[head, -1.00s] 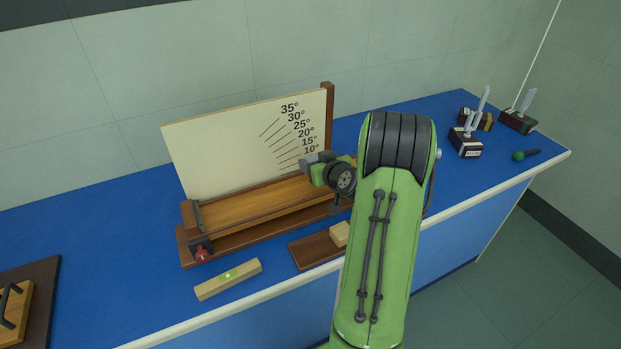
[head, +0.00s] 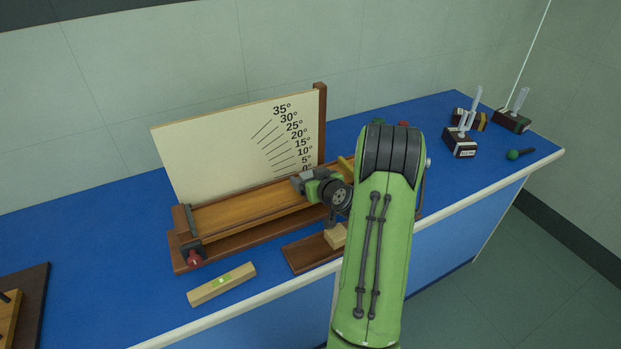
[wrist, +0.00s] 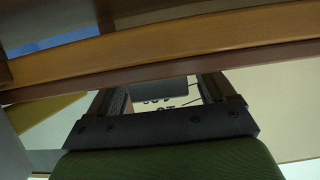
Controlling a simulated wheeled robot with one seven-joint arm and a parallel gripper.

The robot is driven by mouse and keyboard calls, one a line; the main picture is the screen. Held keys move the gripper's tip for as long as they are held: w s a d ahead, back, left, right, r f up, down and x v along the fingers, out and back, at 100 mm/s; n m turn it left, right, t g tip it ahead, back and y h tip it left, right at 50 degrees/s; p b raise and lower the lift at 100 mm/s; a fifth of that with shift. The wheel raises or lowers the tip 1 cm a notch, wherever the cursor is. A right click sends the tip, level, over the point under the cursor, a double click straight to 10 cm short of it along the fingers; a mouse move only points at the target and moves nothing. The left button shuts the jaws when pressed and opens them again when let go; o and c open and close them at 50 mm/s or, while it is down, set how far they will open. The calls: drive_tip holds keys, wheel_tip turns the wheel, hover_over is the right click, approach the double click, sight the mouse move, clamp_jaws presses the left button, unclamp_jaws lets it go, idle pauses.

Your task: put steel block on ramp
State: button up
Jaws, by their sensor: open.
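The wooden ramp (head: 245,213) lies nearly flat on its brown base, in front of a cream angle board (head: 235,145). My gripper (head: 303,184) is low over the ramp's right part, partly hidden by its own wrist. In the wrist view my gripper (wrist: 164,88) has its two fingers apart, with the angle marks behind them. A dark grey block-like shape (wrist: 158,93) shows between the fingers; I cannot tell whether it is the steel block or touches the ramp. No other steel block is clearly visible. The ramp's wooden edge (wrist: 200,43) crosses the upper wrist view.
A brown board (head: 305,252) with a pale wood block (head: 335,236) lies in front of the ramp. A spirit level (head: 222,284) lies near the bench's front edge. Tuning forks on boxes (head: 460,146) stand at the right. The blue bench is clear at left (head: 90,230).

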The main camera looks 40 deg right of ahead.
drive_tip(key=shift+r, duration=0.15)
drive_tip(key=b+v, duration=0.1)
drive_tip(key=v, duration=1.1)
drive_tip(key=a+r+n+g+y, duration=0.2)
drive_tip(key=a+n+y, duration=0.1)
drive_tip(key=a, duration=0.9)
drive_tip(key=a+r+n+g+y, duration=0.2)
drive_tip(key=a+n+g, duration=0.1)
drive_tip(key=a, duration=0.8)
drive_tip(key=s+a+r+m+g, duration=0.1)
drive_tip(key=s+a+r, duration=0.1)
drive_tip(key=s, duration=0.5)
drive_tip(key=s+a+r+m+g+h, duration=0.1)
drive_tip(key=s+a, duration=0.2)
drive_tip(key=s, duration=0.5)
drive_tip(key=shift+a+r+m, duration=0.3)
drive_tip(key=shift+r+m, duration=0.1)
wheel_tip(320, 180, up, 4)
drive_tip(key=p, duration=0.3)
drive_tip(key=shift+r+p, duration=0.15)
drive_tip(key=shift+p, duration=0.25)
